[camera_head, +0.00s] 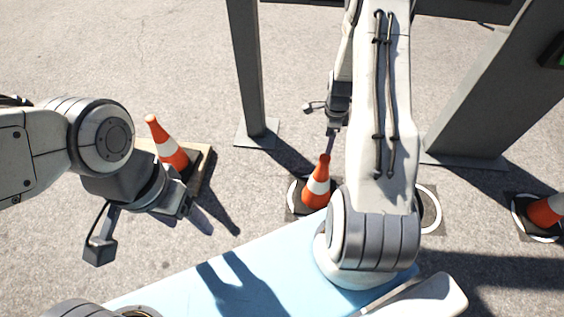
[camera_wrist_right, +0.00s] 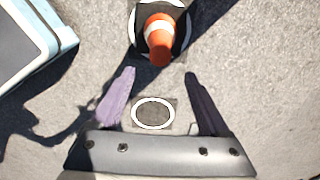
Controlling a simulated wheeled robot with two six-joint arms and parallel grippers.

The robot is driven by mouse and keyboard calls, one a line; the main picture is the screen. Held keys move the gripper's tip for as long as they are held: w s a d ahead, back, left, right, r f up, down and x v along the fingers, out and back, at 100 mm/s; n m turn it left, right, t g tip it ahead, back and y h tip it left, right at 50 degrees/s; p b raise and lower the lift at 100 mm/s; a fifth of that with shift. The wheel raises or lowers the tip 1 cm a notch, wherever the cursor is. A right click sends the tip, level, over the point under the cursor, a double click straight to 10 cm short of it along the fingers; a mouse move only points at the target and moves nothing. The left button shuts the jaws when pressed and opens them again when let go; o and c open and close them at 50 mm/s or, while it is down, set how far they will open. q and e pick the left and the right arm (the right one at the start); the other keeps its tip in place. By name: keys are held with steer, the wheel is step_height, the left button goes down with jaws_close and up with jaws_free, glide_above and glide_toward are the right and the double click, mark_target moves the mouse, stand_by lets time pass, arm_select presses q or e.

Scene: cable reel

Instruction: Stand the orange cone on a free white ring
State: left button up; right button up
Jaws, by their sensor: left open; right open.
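An orange cone (camera_head: 170,147) with a white band stands on a wooden board at left in the head view. A second cone (camera_head: 317,188) stands on a white ring (camera_head: 292,196) in the middle, and a third (camera_head: 546,209) on a ring at the right edge. An empty white ring (camera_head: 436,208) is partly hidden behind my right arm. My left gripper (camera_head: 140,230) is open and empty, in front of the board's cone and apart from it. My right gripper (camera_wrist_right: 162,100) is open and empty above the ground; an empty ring (camera_wrist_right: 153,113) shows between its fingers, with a ringed cone (camera_wrist_right: 160,40) beyond.
The wooden board (camera_head: 202,170) lies on grey asphalt. A thin dark post (camera_head: 247,70) and a wide slanted post (camera_head: 490,80) stand behind on foot plates. Asphalt between the board and the middle cone is clear. Long shadows cross the ground.

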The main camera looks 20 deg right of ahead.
steer(key=s+a+r+n, duration=0.1)
steer(key=a+r+n, duration=0.75)
steer(key=a, duration=0.45)
steer(key=s+a+r+n, duration=0.2)
steer(key=a+r+n, duration=0.6)
steer(key=a+r, duration=0.3)
steer(key=s+a+r+n, duration=0.3)
steer(key=s+a+n, duration=0.2)
steer(key=s+n, duration=0.2)
steer(key=s+a+r+n+y, duration=0.1)
steer(key=s+a+r+n, duration=0.2)
steer(key=s+a+n, duration=0.2)
steer(key=s+n, duration=0.3)
steer(key=s, duration=0.3)
steer(key=shift+s+r, duration=0.15)
steer(key=shift+r, duration=0.1)
